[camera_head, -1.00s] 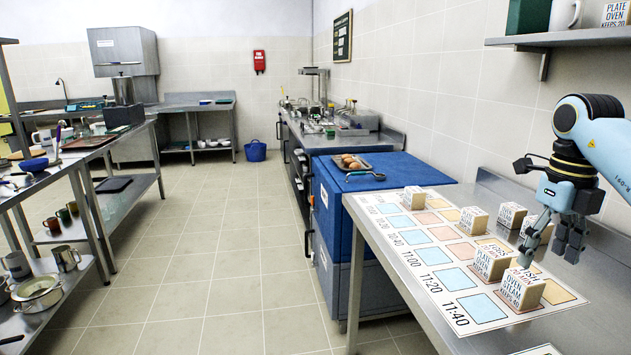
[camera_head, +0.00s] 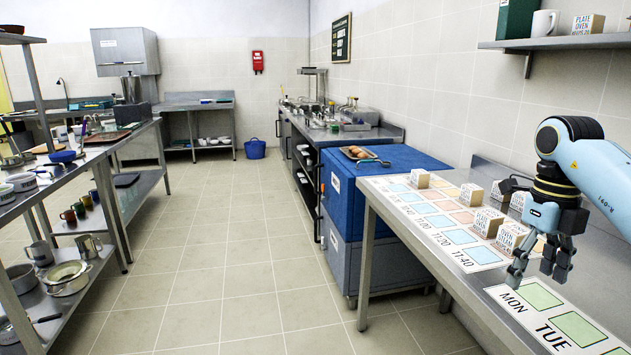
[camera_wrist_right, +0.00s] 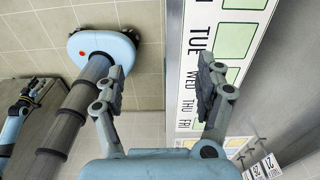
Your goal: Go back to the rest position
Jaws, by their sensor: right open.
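My right gripper (camera_head: 538,275) is open and empty. In the head view it hangs over the right-hand metal counter (camera_head: 500,300), just above the near end of the printed time sheet and beside the day sheet with green squares (camera_head: 541,294). In the right wrist view my right gripper (camera_wrist_right: 160,80) has its fingers wide apart with nothing between them. The day sheet (camera_wrist_right: 236,41) lies to the right there. My left gripper is not in the head view. An arm of mine shows at the left edge of the wrist view; whether its jaws are open I cannot tell.
Several labelled blocks (camera_head: 487,222) stand on the time sheet (camera_head: 440,208), close behind my right gripper. A shelf (camera_head: 560,42) juts from the wall above. The tiled floor (camera_head: 230,260) is clear.

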